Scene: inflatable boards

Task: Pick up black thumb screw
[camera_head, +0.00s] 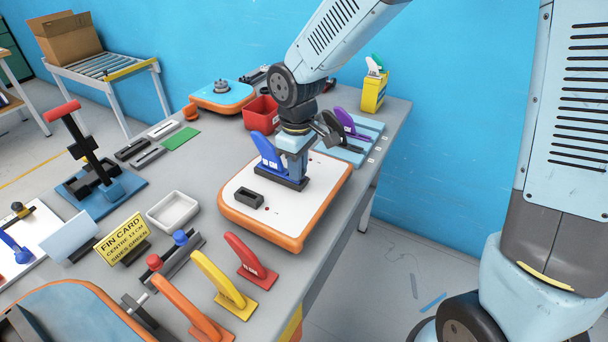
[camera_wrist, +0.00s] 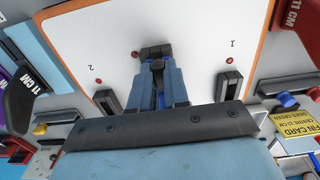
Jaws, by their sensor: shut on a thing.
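My gripper (camera_head: 293,178) points down over the white board with an orange rim (camera_head: 322,184). In the wrist view its blue fingers (camera_wrist: 158,70) are close together. A small dark piece shows at their tips, which I take for the black thumb screw (camera_wrist: 155,49); the fingers hide most of it, and its outline merges with the dark slot area there. A blue fin (camera_head: 267,151) stands beside the gripper, partly behind it in the head view. A black fin box (camera_head: 248,198) sits on the near part of the board.
A rack holds a red-knobbed screw (camera_head: 153,262) and a blue-knobbed screw (camera_head: 180,238). Red (camera_head: 250,257), yellow (camera_head: 222,285) and orange (camera_head: 190,308) fins stand along the front. A white tray (camera_head: 173,211) and a yellow fin card (camera_head: 123,240) are at left. A red bin (camera_head: 261,114) stands behind.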

